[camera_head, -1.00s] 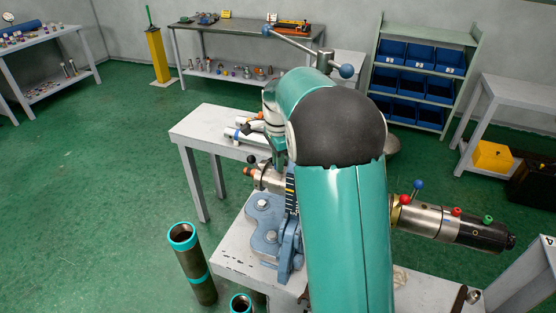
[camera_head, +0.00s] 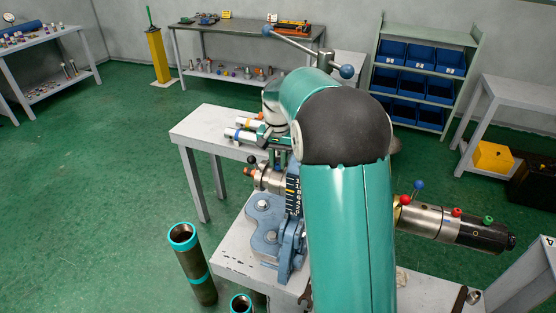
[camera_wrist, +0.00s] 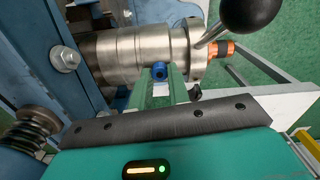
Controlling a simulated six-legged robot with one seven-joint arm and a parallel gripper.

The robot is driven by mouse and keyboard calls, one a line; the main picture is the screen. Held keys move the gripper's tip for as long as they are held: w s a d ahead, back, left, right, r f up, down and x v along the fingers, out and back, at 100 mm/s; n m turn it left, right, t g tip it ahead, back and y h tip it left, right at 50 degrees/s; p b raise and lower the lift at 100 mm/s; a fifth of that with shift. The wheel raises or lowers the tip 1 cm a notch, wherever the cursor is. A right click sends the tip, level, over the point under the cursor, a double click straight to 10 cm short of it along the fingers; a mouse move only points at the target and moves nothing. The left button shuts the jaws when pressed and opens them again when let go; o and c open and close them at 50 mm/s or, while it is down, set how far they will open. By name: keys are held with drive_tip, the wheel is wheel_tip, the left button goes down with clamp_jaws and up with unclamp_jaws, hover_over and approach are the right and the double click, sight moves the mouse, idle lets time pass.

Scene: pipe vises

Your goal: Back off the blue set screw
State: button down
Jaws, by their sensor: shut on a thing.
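The blue set screw (camera_wrist: 160,72) stands on a steel cylindrical collar (camera_wrist: 127,58) in the wrist view. My gripper (camera_wrist: 160,82) has its two green fingers on either side of the screw head and is shut on it. The head view shows the same steel fitting (camera_head: 268,180) on the left side of the blue vise (camera_head: 265,232). There my arm hides the screw and my fingertips.
A black ball handle (camera_wrist: 247,12) juts out close to my fingers. To the right of my arm, a steel and black cylinder (camera_head: 450,222) carries blue, red and green knobs. Teal-banded pipes (camera_head: 194,268) stand at the front left. Open green floor lies at left.

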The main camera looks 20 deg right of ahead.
sight(277, 164)
drive_tip(key=n, duration=0.4)
drive_tip(key=shift+f+n, duration=0.15)
drive_tip(key=shift+n, duration=0.25)
drive_tip(key=shift+f+n, duration=0.1)
drive_tip(key=shift+n, duration=2.1)
drive_tip(key=c, duration=1.3)
unclamp_jaws()
drive_tip(key=shift+r, duration=0.2)
wheel_tip(277, 164, up, 14)
drive_tip(key=shift+f, duration=0.15)
